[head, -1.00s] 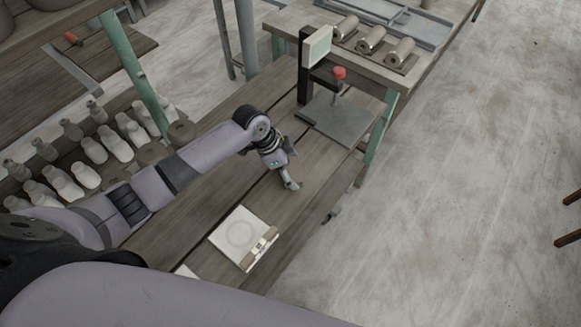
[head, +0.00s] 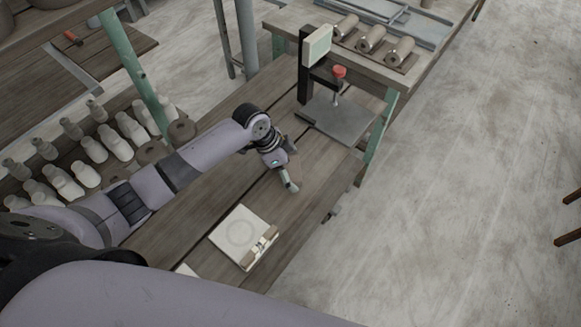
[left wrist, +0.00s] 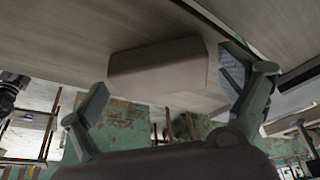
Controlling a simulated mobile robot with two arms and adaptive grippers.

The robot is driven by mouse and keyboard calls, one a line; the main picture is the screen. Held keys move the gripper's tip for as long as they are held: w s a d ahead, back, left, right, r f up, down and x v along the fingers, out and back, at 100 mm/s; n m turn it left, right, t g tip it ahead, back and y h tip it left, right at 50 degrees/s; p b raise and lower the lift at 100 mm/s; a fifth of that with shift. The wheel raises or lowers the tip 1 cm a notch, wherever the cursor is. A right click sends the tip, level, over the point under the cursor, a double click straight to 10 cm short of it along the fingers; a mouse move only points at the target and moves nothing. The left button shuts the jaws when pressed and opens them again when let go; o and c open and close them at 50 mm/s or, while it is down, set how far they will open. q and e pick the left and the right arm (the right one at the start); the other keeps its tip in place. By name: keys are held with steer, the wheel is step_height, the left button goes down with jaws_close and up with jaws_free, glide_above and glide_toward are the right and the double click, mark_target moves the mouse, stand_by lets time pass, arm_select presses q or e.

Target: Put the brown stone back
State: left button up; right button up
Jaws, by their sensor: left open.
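A pale brownish block (left wrist: 158,65), probably the brown stone, shows in the left wrist view against the wooden bench (head: 175,238). It lies between the spread fingers of my left gripper (left wrist: 167,92), and a gap shows on both sides, so it is not gripped. In the head view, my left gripper (head: 288,176) is low over the bench, between a white tile and a stand with a flat plate. The block is mostly hidden or hard to make out there. My right gripper is not in view.
The white tile (head: 232,231) with a faint ring carries a small piece (head: 262,246) at its right edge. The stand (head: 304,75) with a red knob (head: 339,72) rises at the bench's far end. Several pale bottle-like pieces (head: 115,143) stand left of my arm.

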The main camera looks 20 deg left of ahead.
arm_select(q)
steer(key=b+v, duration=0.1)
steer(key=v, duration=1.1)
steer(key=shift+d, duration=0.1)
